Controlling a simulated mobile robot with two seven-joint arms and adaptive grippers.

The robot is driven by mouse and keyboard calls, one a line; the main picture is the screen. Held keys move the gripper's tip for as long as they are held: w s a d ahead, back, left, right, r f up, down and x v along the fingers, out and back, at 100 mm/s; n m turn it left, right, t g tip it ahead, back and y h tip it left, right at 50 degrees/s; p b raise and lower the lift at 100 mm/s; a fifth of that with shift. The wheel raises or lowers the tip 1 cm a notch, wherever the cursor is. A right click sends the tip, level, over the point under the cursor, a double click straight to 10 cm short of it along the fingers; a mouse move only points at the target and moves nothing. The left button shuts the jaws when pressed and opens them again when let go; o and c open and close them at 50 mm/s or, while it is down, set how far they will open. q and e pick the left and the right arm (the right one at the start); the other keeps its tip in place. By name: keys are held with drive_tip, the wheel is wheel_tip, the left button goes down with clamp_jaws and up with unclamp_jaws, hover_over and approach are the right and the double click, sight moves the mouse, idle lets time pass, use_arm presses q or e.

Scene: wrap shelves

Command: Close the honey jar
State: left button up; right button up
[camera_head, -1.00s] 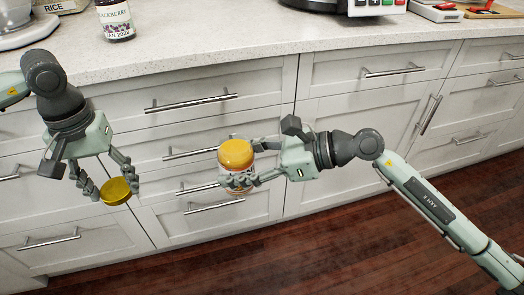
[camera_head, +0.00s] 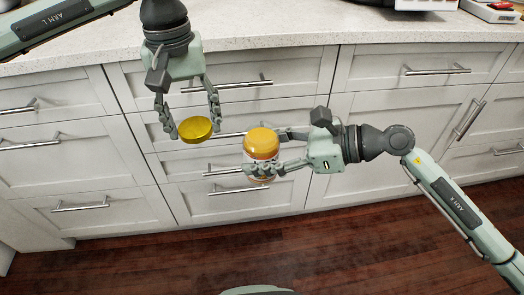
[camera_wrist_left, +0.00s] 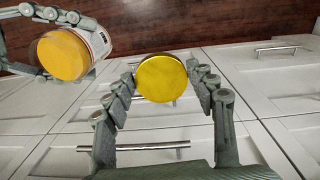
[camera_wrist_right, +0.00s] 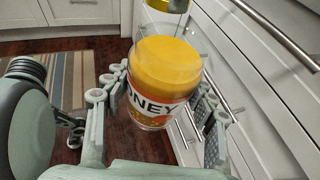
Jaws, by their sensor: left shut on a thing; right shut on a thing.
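The honey jar (camera_head: 262,144) is a clear glass jar with orange-yellow contents and a label reading "NEY" in the right wrist view (camera_wrist_right: 155,102). My right gripper (camera_head: 262,166) is shut around its side and holds it upright in front of the drawers. The gold lid (camera_head: 195,129) is held in my left gripper (camera_head: 195,125), between the fingertips. The lid is to the left of the jar and slightly higher in the head view, apart from it. In the left wrist view the lid (camera_wrist_left: 161,78) is in the middle and the jar (camera_wrist_left: 72,52) is at the upper left.
A pale countertop (camera_head: 250,40) runs along the top, with white drawers (camera_head: 90,150) and metal handles below and behind the grippers. Dark wooden floor (camera_head: 190,260) lies in front. A striped rug (camera_wrist_right: 60,75) shows in the right wrist view.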

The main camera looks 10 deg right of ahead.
use_arm(q)
wheel_tip(320, 180, up, 9)
drive_tip(key=n, duration=0.1)
hover_over(262, 135)
drive_tip(key=shift+f, duration=0.15)
drive_tip(key=shift+f, duration=0.1)
drive_tip(key=shift+f, duration=1.95)
drive_tip(key=shift+f, duration=0.9)
drive_tip(key=shift+f, duration=0.55)
